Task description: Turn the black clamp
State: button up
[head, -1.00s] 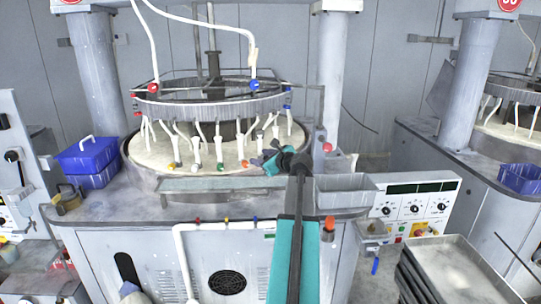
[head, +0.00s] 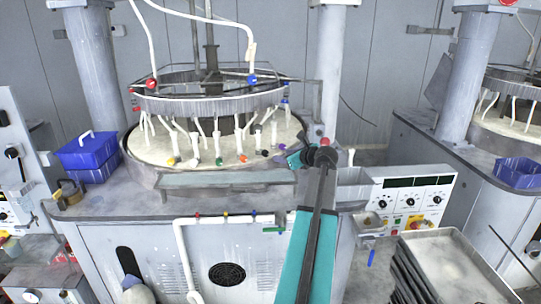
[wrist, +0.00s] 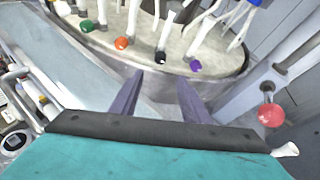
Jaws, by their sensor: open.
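A row of coloured-ended white clamps hangs along the front of the round polishing platen (head: 145,165). In the head view my gripper (head: 297,158) is at the platen's right front, apart from the clamps.
A red ball knob (wrist: 271,115) on a post stands right of my fingers. A flat grey ledge (head: 225,179) runs before the platen. A control panel (head: 411,203) and grey trays (head: 450,262) are at the right; blue boxes (head: 90,153) sit at the left.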

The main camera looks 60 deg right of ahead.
aim_at(267, 155)
jog(key=p+x, duration=0.3)
jog(key=x, duration=0.8)
jog(key=shift+w+d+p, duration=0.2)
jog(key=shift+w+p, duration=0.05)
jog(key=shift+p, duration=0.15)
jog(key=shift+x, duration=0.85)
jog(key=shift+a+f, duration=0.1)
jog(key=shift+f, duration=0.05)
jog(key=c, duration=1.1)
jog(key=shift+o, duration=0.2)
jog(key=shift+f, duration=0.1)
jog(key=shift+a+f+n+h+b, duration=0.15)
jog(key=shift+n+h+b, duration=0.35)
jog(key=shift+b, duration=0.4)
jog(key=shift+n+b, duration=0.4)
jog(key=shift+b, duration=0.15)
